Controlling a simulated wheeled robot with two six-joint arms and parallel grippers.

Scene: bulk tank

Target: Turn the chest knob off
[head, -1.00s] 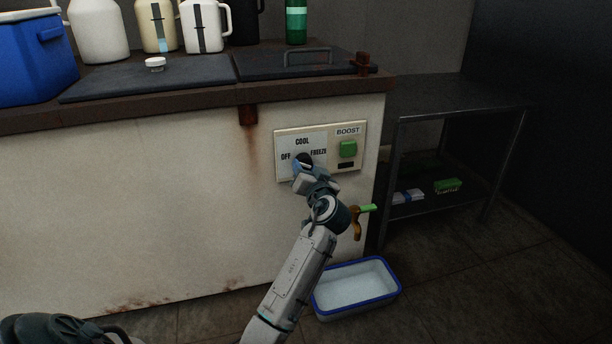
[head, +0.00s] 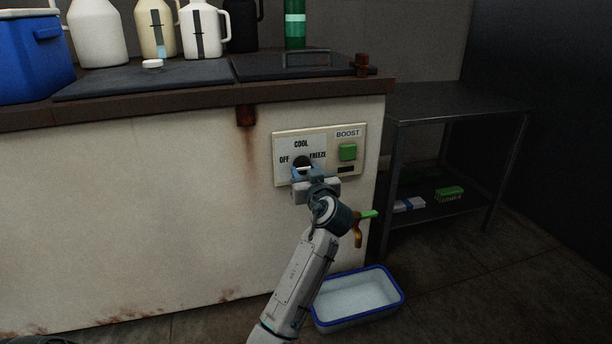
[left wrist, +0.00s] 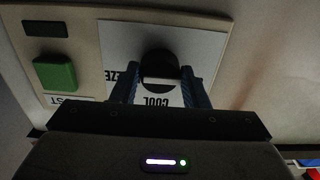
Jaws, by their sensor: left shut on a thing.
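The chest knob (head: 302,161) is dark and round, on a pale control plate (head: 279,172) on the front of the white chest. Labels OFF, COOL and FREEZE surround it. My left gripper (head: 303,171) is at the knob and partly covers it in the head view. In the left wrist view, which is upside down, the blue fingers of my left gripper (left wrist: 160,88) stand on both sides of the knob (left wrist: 158,63), shut on it. A pale band shows on the knob's edge toward COOL; I cannot tell its exact setting. My right gripper is out of view.
A green BOOST button (head: 347,152) is right of the knob on the plate. A tap with a green handle (head: 368,215) sticks out below right, above a blue-rimmed tub (head: 401,291) on the floor. A dark metal shelf (head: 460,104) stands at right.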

